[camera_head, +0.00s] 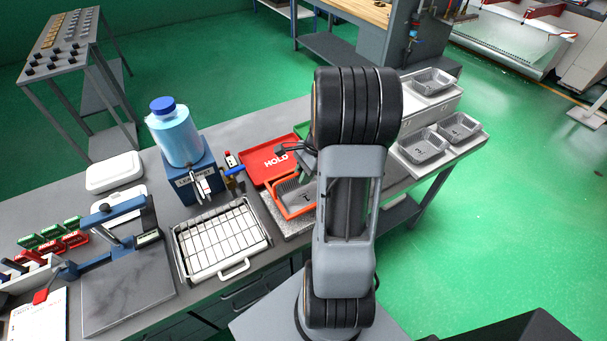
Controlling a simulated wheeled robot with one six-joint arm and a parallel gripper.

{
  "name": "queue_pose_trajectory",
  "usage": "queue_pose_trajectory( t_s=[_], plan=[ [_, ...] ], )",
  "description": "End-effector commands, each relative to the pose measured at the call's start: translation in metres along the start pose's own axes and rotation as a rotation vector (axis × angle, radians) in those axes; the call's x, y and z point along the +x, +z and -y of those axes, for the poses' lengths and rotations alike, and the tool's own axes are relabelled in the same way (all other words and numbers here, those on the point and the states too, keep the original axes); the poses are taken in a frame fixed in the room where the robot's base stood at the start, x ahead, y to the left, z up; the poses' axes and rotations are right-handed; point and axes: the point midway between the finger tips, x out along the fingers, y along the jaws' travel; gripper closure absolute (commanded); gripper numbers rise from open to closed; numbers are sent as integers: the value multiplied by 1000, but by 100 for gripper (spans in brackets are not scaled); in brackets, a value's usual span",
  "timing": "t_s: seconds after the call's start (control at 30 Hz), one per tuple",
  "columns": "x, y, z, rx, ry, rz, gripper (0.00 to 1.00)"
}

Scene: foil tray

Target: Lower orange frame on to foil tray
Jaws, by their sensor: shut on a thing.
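The orange frame (290,213) shows its left and front edges, just left of my arm. A grey foil tray (291,192) marked with a number shows inside the frame's outline. I cannot tell whether the frame touches the tray or hangs just above it. My gripper (307,165) is partly hidden by my own arm and is shut on the orange frame at its back side. The fingertips and the frame's right side are hidden.
A red HOLD tray (270,166) lies behind the frame. A wire rack (220,238) with a white handle stands to the left, and a blue-capped bottle (177,138) on a blue stand behind it. More foil trays (422,147) stand on the right.

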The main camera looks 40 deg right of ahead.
Motion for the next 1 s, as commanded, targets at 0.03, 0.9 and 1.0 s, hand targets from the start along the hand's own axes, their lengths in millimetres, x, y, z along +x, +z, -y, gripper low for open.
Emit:
queue_pose_trajectory(
  t_s=[0.03, 0.9, 1.0],
  plan=[
    [1, 0, 0, 0, 0, 0, 100],
    [13, -6, 0, 0, 0, 0, 100],
    [15, -6, 0, 0, 0, 0, 100]
  ],
)
